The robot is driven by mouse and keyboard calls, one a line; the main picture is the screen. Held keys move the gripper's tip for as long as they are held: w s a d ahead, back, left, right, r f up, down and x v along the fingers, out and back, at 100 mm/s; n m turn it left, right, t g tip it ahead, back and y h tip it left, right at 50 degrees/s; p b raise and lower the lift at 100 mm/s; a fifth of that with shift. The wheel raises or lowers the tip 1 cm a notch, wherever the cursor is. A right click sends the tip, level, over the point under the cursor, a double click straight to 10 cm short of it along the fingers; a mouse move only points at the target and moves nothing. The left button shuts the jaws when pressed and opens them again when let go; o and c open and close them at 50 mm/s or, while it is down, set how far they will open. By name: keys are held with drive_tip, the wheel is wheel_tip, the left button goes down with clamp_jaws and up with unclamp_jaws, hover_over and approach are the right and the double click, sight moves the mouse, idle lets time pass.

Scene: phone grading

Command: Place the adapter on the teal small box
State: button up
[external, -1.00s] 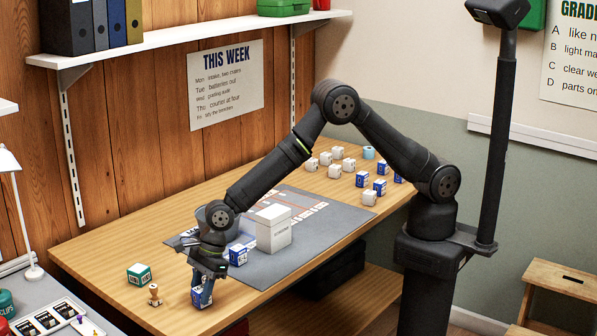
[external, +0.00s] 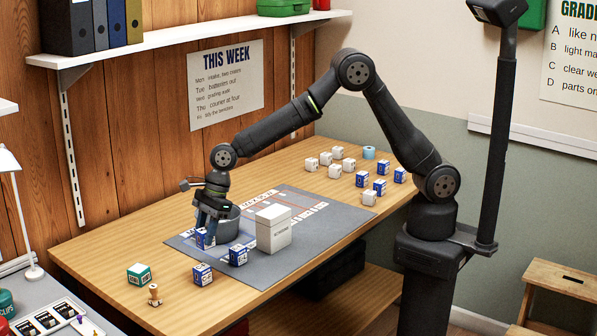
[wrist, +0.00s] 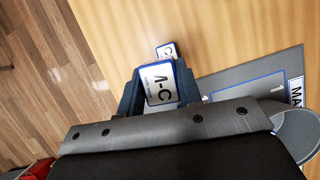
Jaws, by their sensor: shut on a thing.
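My gripper (external: 207,232) is shut on a small blue and white box (external: 203,241), seemingly the adapter, and holds it above the table near the grey mat's left end. In the wrist view the held box (wrist: 160,83) sits between the fingers, its white face marked with what reads as A-C. The teal small box (external: 139,275) stands on bare wood at the table's left end, to the left of and below my gripper in the external view. Its top looks clear. It does not show in the wrist view.
Blue and white boxes (external: 202,274) and (external: 238,256) stand near the mat's front left. A grey round container (external: 227,224) is beside my gripper, and a white box (external: 273,228) stands on the grey mat (external: 310,236).

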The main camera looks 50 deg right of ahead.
drive_tip(key=w+a+r+m+t, duration=0.1)
drive_tip(key=w+a+r+m, duration=0.1)
drive_tip(key=w, duration=0.7)
drive_tip(key=w+a+r+m, duration=0.1)
drive_tip(key=w+r, duration=0.1)
drive_tip(key=w, duration=0.7)
hover_over(132, 269)
drive_tip(key=d, duration=0.2)
drive_tip(key=f, duration=0.6)
drive_tip(key=shift+s+a+f, duration=0.15)
drive_tip(key=shift+s+f, duration=0.1)
drive_tip(key=shift+s, duration=0.15)
drive_tip(key=shift+f, duration=2)
drive_tip(key=shift+f, duration=0.2)
drive_tip(key=o, duration=1)
drive_tip(key=shift+c, duration=0.2)
